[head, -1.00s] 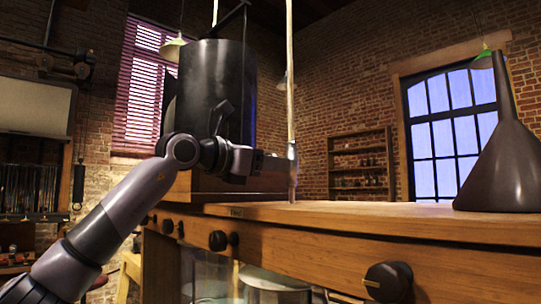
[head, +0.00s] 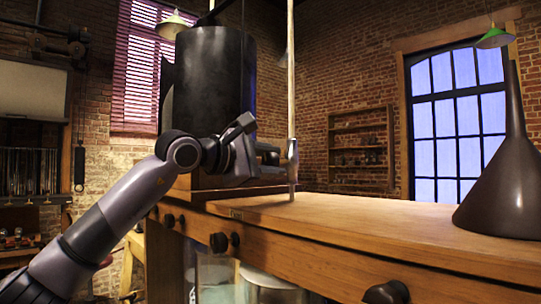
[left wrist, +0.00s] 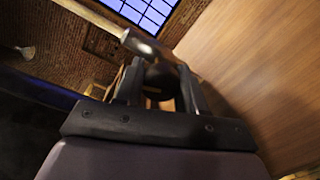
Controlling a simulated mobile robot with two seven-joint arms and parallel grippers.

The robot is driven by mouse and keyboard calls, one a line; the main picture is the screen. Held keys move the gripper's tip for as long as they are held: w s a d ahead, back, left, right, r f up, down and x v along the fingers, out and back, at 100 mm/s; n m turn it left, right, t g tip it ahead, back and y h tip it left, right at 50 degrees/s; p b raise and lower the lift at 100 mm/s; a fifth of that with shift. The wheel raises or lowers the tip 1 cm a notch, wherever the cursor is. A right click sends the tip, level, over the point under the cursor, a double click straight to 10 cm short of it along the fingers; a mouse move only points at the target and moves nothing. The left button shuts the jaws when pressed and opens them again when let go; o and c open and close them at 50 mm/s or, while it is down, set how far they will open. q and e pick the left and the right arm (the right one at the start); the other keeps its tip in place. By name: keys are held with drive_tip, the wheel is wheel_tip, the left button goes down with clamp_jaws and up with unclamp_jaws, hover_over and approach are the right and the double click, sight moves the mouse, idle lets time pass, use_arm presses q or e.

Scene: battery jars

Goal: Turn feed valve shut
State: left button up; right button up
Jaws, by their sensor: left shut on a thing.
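The feed valve shows in the head view as a grey upright piece (head: 292,158) by a thin pale vertical pipe, just right of the black tank and above the bench top. My left gripper (head: 277,156) reaches it from the left, and its fingers are shut on the valve. In the left wrist view the two fingers (left wrist: 160,82) close around a dark rounded part. A pale grey bar handle (left wrist: 140,43) sticks out beyond them, tilted. The fingers hide part of the valve body. My right gripper is not in view.
The black tank (head: 215,85) stands behind my left wrist on a wooden base. A dark funnel (head: 510,190) stands upside down on the wooden bench top (head: 370,222) at the right. Black knobs (head: 218,242) line the bench's front edge. The bench between is clear.

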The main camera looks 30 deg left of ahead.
sight(266, 163)
use_arm(q)
drive_tip(key=shift+f+m+p, duration=0.15)
drive_tip(key=shift+m+p, duration=0.35)
drive_tip(key=shift+m, duration=0.9)
drive_tip(key=o, duration=1)
drive_tip(key=shift+o, duration=0.2)
drive_tip(key=shift+s+a, duration=0.1)
drive_tip(key=shift+s, duration=0.15)
drive_tip(key=b+v, duration=0.2)
drive_tip(key=v, duration=0.3)
drive_tip(key=shift+s, duration=0.1)
drive_tip(key=shift+s+a, duration=0.2)
drive_tip(key=shift+s, duration=0.5)
